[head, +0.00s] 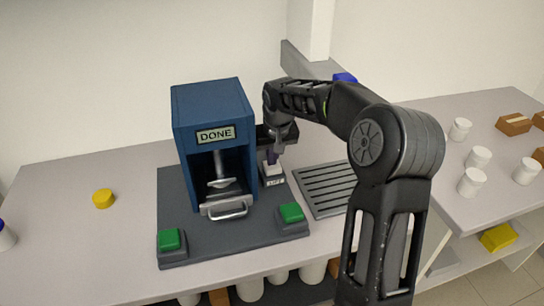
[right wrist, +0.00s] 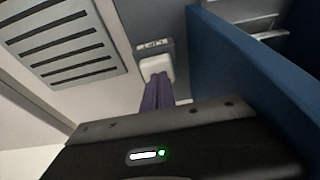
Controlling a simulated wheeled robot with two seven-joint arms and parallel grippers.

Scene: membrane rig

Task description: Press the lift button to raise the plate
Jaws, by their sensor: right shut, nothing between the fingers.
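The lift button is a white square cap (head: 270,170) on a small grey box with a worded label, at the right side of the blue press (head: 206,103). In the right wrist view the white cap (right wrist: 157,65) lies just past my fingertips. My right gripper (head: 275,161) points down over it with its purple fingers shut and empty. The tips overlap the cap's edge in the picture; I cannot tell whether they touch it. A metal plate with a handle (head: 227,208) sits low in the press opening under a plunger (head: 221,182). My left gripper is out of view.
Green buttons (head: 169,239) (head: 291,212) stand at the front corners of the dark base (head: 215,243). The press display reads DONE. A slotted grey rack (head: 327,190) lies right of the lift button. A yellow round piece (head: 103,198) is at left. White jars (head: 471,181) stand on the right table.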

